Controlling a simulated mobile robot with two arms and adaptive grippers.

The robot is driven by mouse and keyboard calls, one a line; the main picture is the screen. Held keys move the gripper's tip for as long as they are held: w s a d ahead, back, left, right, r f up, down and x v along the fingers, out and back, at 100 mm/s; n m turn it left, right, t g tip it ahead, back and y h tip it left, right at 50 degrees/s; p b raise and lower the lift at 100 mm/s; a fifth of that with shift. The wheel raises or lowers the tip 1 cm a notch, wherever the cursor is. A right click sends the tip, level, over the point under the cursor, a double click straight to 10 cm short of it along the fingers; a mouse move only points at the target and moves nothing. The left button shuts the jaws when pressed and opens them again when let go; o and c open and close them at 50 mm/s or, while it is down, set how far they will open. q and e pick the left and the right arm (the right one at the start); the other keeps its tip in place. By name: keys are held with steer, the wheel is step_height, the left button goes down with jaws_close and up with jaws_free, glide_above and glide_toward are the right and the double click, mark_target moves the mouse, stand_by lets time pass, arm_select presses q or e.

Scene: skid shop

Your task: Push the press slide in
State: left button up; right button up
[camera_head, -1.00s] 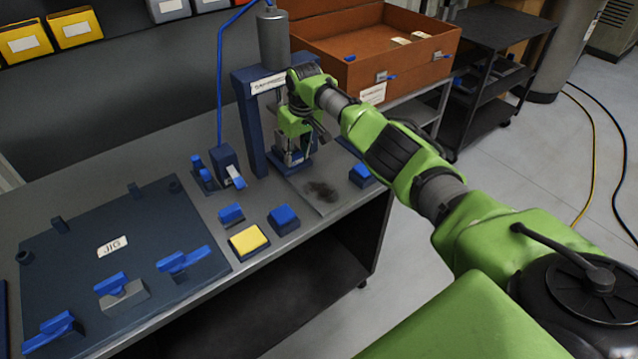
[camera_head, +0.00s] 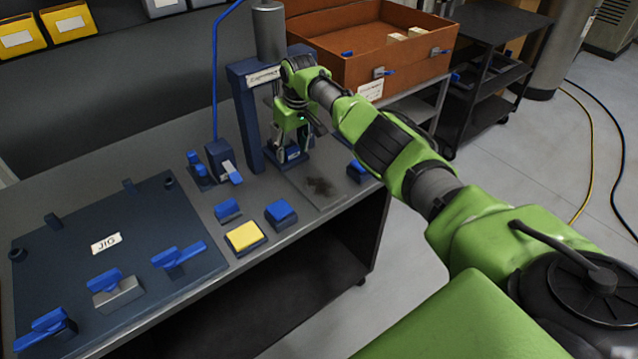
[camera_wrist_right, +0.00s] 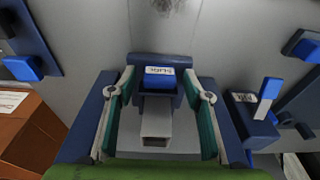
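The blue press (camera_head: 247,115) stands at the back of the bench under a grey cylinder (camera_head: 269,32). In the right wrist view the labelled blue slide block (camera_wrist_right: 158,72), with a grey metal bar (camera_wrist_right: 157,122) extending toward me, lies between my fingers. My right gripper (camera_head: 290,148) is inside the press frame, pointing down. In the right wrist view its two fingers (camera_wrist_right: 158,100) are spread, one on each side of the slide with gaps, holding nothing. The slide is partly hidden by the gripper in the head view. My left gripper is not in view.
A blue lever switch box (camera_head: 224,162) stands left of the press. Blue and yellow buttons (camera_head: 245,236) line the bench front. A jig plate (camera_head: 60,250) with clamps covers the left. A brown open case (camera_head: 345,50) stands behind right.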

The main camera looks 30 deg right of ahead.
step_height(320, 180, up, 5)
steer(key=p, duration=0.4)
steer(key=shift+f+p, duration=0.15)
steer(key=shift+p, duration=0.15)
steer(key=r+p, duration=0.2)
steer(key=p, duration=0.1)
steer(key=r+p, duration=0.2)
steer(key=p, duration=0.1)
steer(key=shift+s, duration=0.4)
steer(key=shift+f, duration=0.1)
stand_by(0.4)
